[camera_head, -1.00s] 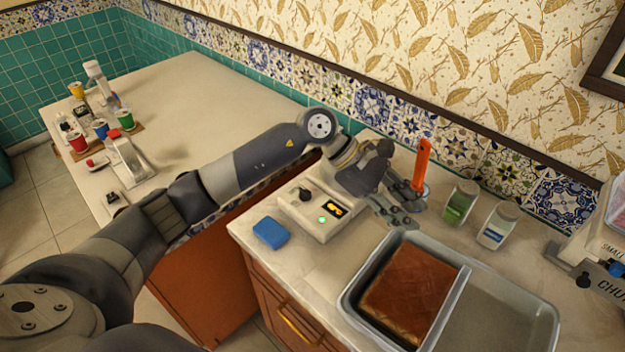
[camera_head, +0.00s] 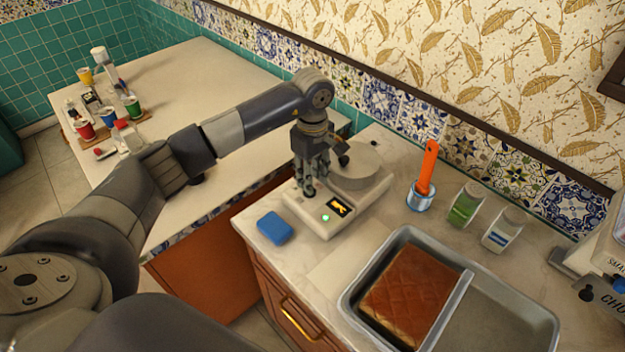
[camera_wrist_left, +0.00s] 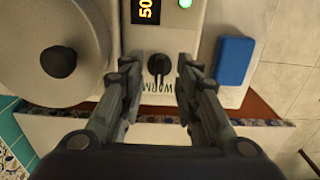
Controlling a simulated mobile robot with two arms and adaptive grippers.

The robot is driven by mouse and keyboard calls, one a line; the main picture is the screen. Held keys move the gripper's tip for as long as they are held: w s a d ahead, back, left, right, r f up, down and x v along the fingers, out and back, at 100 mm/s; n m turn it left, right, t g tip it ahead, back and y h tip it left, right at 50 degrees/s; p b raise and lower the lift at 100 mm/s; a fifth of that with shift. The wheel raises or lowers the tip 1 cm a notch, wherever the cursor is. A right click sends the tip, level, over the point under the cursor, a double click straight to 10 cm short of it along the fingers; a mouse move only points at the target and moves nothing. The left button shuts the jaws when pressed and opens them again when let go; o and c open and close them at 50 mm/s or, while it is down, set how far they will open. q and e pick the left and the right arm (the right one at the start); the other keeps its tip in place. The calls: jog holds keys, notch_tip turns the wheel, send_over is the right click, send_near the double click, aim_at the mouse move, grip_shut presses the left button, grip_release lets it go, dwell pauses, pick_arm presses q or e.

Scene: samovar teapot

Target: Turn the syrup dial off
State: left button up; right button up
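The syrup dial (camera_wrist_left: 159,66) is a small black knob on the front panel of a white warmer (camera_head: 367,191). In the left wrist view its grip points roughly up and down, above lettering that reads in part "WARM". My left gripper (camera_head: 316,192) points down over the panel and hides the dial in the head view. In the left wrist view its open fingers (camera_wrist_left: 159,88) stand on either side of the dial, with a gap on both sides. Beside the dial are a lit display (camera_head: 338,207) showing "50" and a green light (camera_head: 326,217). My right gripper is out of view.
A round grey lid (camera_head: 362,168) with a black knob sits on the warmer. A blue sponge (camera_head: 275,228) lies in front. A metal tray (camera_head: 487,327) with cake is at front right.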

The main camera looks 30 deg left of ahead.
pick_arm(q)
jog(key=shift+f, duration=1.6)
jog(key=shift+c, duration=0.2)
grip_shut()
